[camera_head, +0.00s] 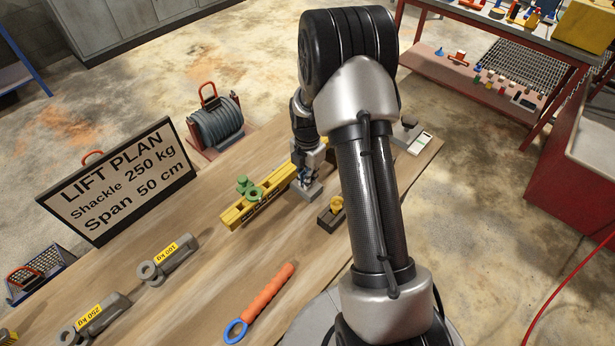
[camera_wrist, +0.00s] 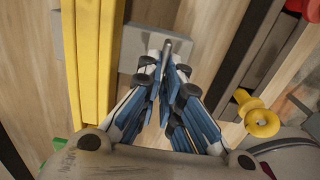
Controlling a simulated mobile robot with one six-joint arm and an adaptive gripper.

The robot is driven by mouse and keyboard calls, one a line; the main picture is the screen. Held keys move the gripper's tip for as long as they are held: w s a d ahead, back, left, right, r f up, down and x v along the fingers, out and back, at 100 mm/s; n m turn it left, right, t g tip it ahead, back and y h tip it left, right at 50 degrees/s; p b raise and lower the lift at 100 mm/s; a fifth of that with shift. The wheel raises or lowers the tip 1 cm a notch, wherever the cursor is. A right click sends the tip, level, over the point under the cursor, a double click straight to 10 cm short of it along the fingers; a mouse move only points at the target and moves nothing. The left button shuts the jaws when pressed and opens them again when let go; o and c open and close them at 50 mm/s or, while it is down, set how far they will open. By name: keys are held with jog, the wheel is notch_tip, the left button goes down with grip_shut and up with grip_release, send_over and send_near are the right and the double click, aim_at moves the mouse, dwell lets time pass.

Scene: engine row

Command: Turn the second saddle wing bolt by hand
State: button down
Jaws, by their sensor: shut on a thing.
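A yellow beam (camera_head: 268,193) lies on the wooden bench; it runs along the left in the wrist view (camera_wrist: 93,60). A green saddle with a round green part (camera_head: 250,190) sits on its near half. A grey block, seemingly the second saddle (camera_head: 311,191), is farther along, beside the beam; it also shows in the wrist view (camera_wrist: 133,52). My gripper (camera_head: 305,178) is over this block, its blue-padded fingers (camera_wrist: 170,62) drawn together at the tips. They are shut on a small grey piece, seemingly the wing bolt, mostly hidden by the fingers.
A dark block with a yellow knob (camera_head: 337,204) stands close right of my gripper. An orange-handled tool (camera_head: 264,298), a 100 kg shackle (camera_head: 167,261) and a 250 kg shackle (camera_head: 92,319) lie nearer. The lift plan board (camera_head: 120,180) stands at left.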

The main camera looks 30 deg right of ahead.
jog(key=shift+s+a+f, duration=0.1)
jog(key=shift+s+f, duration=0.15)
jog(key=shift+s, duration=0.05)
jog(key=c, duration=1.8)
grip_release()
jog(key=shift+w, duration=0.1)
jog(key=shift+r, duration=0.1)
jog(key=shift+w+r, duration=0.1)
jog(key=shift+r, duration=5.95)
